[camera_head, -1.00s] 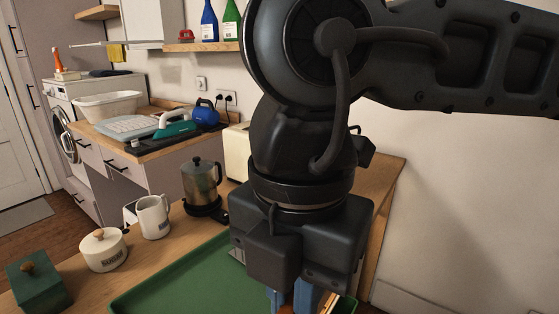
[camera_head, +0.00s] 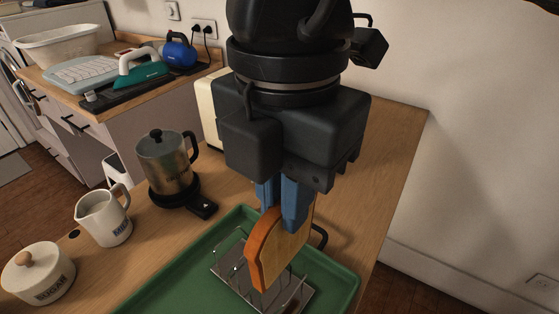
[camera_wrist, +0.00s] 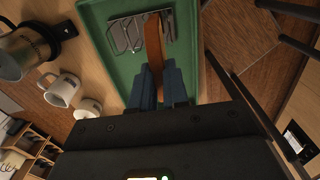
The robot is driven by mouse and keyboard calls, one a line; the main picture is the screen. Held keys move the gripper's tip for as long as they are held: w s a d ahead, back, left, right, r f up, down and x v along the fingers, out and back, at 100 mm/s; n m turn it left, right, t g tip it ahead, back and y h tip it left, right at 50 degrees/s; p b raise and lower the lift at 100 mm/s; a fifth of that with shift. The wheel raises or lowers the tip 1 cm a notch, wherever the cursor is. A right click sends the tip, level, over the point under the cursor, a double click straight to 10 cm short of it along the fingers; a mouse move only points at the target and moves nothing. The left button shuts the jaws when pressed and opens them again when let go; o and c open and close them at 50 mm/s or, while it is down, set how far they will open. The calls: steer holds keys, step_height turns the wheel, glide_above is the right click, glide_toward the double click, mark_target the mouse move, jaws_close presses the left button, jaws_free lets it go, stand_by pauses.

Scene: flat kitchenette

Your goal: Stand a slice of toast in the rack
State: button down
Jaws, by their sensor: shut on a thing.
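A slice of toast (camera_head: 276,252), pale with a brown crust, is upright with its face turned to the right in the head view. My gripper (camera_head: 283,212) has its blue fingers shut on the slice's upper part. The wire toast rack (camera_head: 232,272) has a flat metal base and stands on the green tray (camera_head: 185,278). The slice is over the rack, with wires showing on both sides of it. In the wrist view the toast (camera_wrist: 153,45) is seen edge-on, over the right part of the rack (camera_wrist: 127,34). I cannot tell whether its lower edge touches the rack.
A steel kettle (camera_head: 167,165) on a black base, a white mug-like jug (camera_head: 103,217) and a sugar pot (camera_head: 38,275) stand left of the tray. A cream appliance (camera_head: 208,108) is partly hidden behind my gripper. Bare counter (camera_head: 385,150) lies to the right.

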mark_target(284, 245)
steer(key=shift+f+b, duration=0.55)
steer(key=shift+f, duration=1.45)
step_height(284, 245, down, 4)
steer(key=b, duration=0.4)
steer(key=shift+r+b, duration=0.15)
steer(key=shift+b, duration=0.2)
steer(key=c, duration=1.1)
jaws_free()
steer(key=shift+o, duration=0.2)
steer(key=shift+r, duration=0.15)
steer(key=shift+r+p, duration=1.55)
steer(key=shift+r, duration=2.35)
